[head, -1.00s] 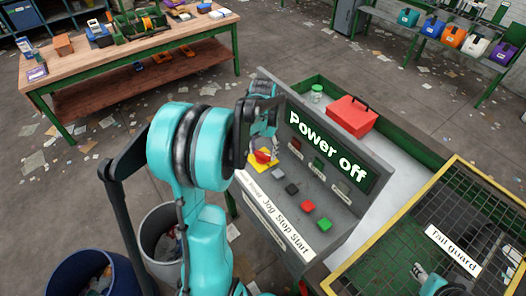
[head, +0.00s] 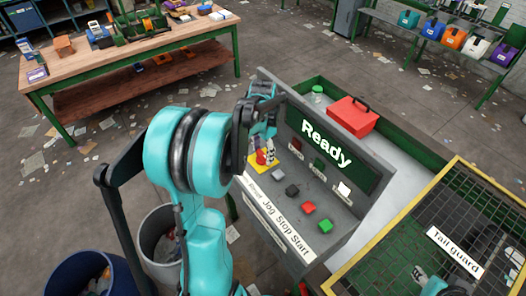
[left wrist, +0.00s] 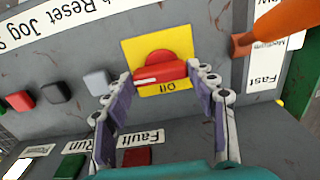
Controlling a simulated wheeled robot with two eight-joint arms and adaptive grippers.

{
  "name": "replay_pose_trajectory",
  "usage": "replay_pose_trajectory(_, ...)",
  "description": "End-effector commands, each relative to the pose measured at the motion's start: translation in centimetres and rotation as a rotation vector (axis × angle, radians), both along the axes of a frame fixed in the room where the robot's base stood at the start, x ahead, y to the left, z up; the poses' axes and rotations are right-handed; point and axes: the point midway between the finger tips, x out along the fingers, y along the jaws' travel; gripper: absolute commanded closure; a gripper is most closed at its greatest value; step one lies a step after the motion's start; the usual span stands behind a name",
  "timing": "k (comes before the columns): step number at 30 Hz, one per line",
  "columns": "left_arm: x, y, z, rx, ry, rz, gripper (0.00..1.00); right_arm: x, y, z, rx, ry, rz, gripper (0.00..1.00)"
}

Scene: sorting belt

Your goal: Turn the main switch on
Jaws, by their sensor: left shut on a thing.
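The main switch is a red rotary knob on a yellow plate (head: 256,168) at the left end of the sloped control panel (head: 345,228). In the left wrist view the red knob (left wrist: 160,72) has its bar lying nearly level across the plate, above a partly readable label. My left gripper (head: 266,150) is shut on the knob, one finger at each end of the bar. The display (head: 326,145) reads "Ready", and a white lamp (head: 344,190) on the right is lit. My right gripper (head: 420,273) shows only in part at the bottom right; its fingers are unclear.
Grey, black, red and green buttons (head: 325,226) sit right of the switch. An orange lever (left wrist: 262,36) stands near the knob in the wrist view. A yellow-framed tail guard (head: 400,223), a red toolbox (head: 352,115) and a jar (head: 317,94) are nearby.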

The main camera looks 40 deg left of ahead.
Motion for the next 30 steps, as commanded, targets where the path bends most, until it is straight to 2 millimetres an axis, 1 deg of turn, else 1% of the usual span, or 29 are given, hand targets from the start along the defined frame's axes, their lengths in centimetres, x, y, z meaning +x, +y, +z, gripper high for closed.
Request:
replay_pose_trajectory(10,0.0,0.0,0.0,0.0,0.001,-0.005,0.72,0.0,0.0,0.0,0.0,0.0,0.0,0.6)
replay_pose_trajectory(11,0.0,0.0,0.0,0.0,0.001,-0.005,0.41,0.0,0.0,0.0,0.0,0.0,0.0,0.6)
replay_pose_trajectory(12,0.0,0.0,0.0,0.0,0.001,-0.005,0.3,0.0,0.0,0.0,0.0,0.0,0.0,0.6)
replay_pose_trajectory(13,0.0,0.0,0.0,0.0,0.001,-0.005,0.22,0.0,0.0,0.0,0.0,0.0,0.0,0.6)
replay_pose_trajectory(23,0.0,0.0,0.1,0.0,0.0,-0.004,0.22,0.0,0.0,0.0,0.0,0.0,0.0,0.6)
replay_pose_trajectory(26,0.0,0.0,0.9,0.0,0.0,-0.003,0.22,0.0,0.0,0.0,0.0,0.0,0.0,0.6)
replay_pose_trajectory(29,0.0,0.0,2.5,0.0,0.0,-0.003,0.22,0.0,0.0,0.0,0.0,0.0,0.0,0.6)
replay_pose_trajectory(30,0.0,0.0,3.3,0.0,0.0,-0.003,0.22,0.0,0.0,0.0,0.0,0.0,0.0,0.6)
